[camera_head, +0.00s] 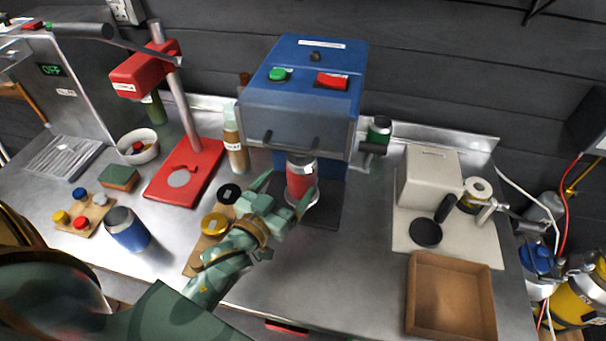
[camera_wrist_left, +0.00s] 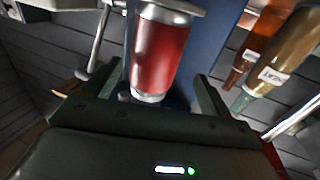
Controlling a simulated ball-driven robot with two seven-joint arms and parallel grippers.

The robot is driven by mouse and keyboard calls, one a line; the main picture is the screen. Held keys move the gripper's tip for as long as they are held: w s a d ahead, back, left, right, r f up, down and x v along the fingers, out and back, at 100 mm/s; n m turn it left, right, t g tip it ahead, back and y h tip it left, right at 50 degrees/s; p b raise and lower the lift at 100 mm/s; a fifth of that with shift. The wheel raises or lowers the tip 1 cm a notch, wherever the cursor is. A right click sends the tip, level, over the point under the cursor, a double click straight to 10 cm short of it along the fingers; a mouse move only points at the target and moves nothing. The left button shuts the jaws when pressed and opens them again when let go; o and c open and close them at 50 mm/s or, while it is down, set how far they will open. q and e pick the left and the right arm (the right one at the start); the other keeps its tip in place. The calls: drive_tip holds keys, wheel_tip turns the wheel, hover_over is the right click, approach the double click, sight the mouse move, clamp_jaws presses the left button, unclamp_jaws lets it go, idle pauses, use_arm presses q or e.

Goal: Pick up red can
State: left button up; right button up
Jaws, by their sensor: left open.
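The red can (camera_head: 299,183) stands upright under the head of the blue machine (camera_head: 298,100), on its base. In the left wrist view the red can (camera_wrist_left: 160,52) shows between the finger lines, its silver top close under a metal part of the machine. My left gripper (camera_head: 284,198) is open just in front of the can, with its fingers pointing at it. In the left wrist view the fingers of my left gripper (camera_wrist_left: 158,90) stand on both sides of the can with gaps. My right gripper is not in view.
A bottle (camera_head: 235,140) stands left of the machine. A wooden board with a gold lid (camera_head: 214,223) lies beside my left gripper. A blue can (camera_head: 127,230) stands further left. A red press stand (camera_head: 185,172) is behind. A cardboard box (camera_head: 450,300) sits at front right.

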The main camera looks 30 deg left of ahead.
use_arm(q)
drive_tip(key=w, duration=0.4)
drive_tip(key=w+d, duration=0.1)
drive_tip(key=w, duration=0.2)
drive_tip(key=shift+r, duration=0.25)
drive_tip(key=c, duration=1.3)
